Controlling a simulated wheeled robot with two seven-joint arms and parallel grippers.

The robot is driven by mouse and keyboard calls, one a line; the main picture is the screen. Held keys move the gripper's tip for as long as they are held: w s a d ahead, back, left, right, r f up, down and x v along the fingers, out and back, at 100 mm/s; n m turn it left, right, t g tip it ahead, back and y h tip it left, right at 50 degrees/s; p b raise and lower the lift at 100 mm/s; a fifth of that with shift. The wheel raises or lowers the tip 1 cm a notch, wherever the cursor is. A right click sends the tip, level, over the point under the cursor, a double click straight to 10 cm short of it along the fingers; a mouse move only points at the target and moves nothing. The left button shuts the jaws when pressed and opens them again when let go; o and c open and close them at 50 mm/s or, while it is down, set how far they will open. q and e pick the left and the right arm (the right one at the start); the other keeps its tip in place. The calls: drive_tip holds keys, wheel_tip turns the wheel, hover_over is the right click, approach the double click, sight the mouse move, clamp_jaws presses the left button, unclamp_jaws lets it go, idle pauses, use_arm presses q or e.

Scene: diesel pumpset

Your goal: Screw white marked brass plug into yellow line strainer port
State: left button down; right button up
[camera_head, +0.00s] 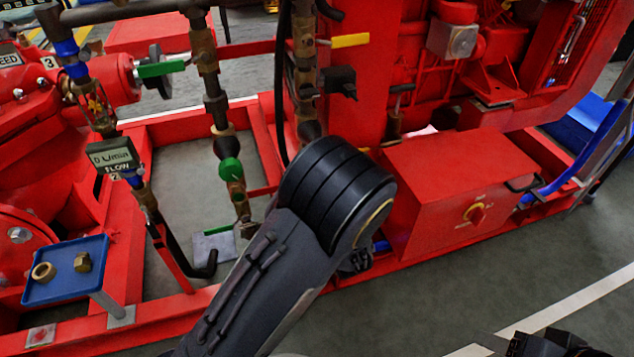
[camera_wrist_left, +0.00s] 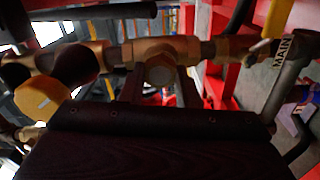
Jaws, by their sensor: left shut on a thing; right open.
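In the left wrist view, my left gripper (camera_wrist_left: 160,85) is shut on a brass hex plug (camera_wrist_left: 160,72). The plug lines up with a brass fitting on the pipe run; I cannot tell how deep it sits, and no white mark is visible. A yellow round cap (camera_wrist_left: 40,98) on the strainer shows at the left of that view. In the head view, my left arm hides the left gripper, the plug and the yellow line strainer. My right gripper (camera_head: 552,344) is open and only partly in view at the bottom right edge.
A blue tray (camera_head: 65,290) holds a brass ring (camera_head: 43,271) and a brass hex piece (camera_head: 82,262). A green-capped strainer (camera_head: 230,169) stands left of my arm. A yellow handle (camera_head: 350,40) sticks out above. A red box (camera_head: 455,185) stands to the right; the floor in front is clear.

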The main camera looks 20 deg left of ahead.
use_arm(q)
drive_tip(key=shift+w+d+m+p, duration=0.1)
drive_tip(key=shift+d+m+p, duration=0.05)
drive_tip(key=shift+m+p, duration=2)
drive_tip(key=shift+d+m+p, duration=0.15)
drive_tip(key=shift+m+p, duration=1.15)
drive_tip(key=shift+m, duration=1.55)
drive_tip(key=c, duration=1.3)
unclamp_jaws()
drive_tip(key=shift+o, duration=1.4)
drive_tip(key=shift+a, duration=0.1)
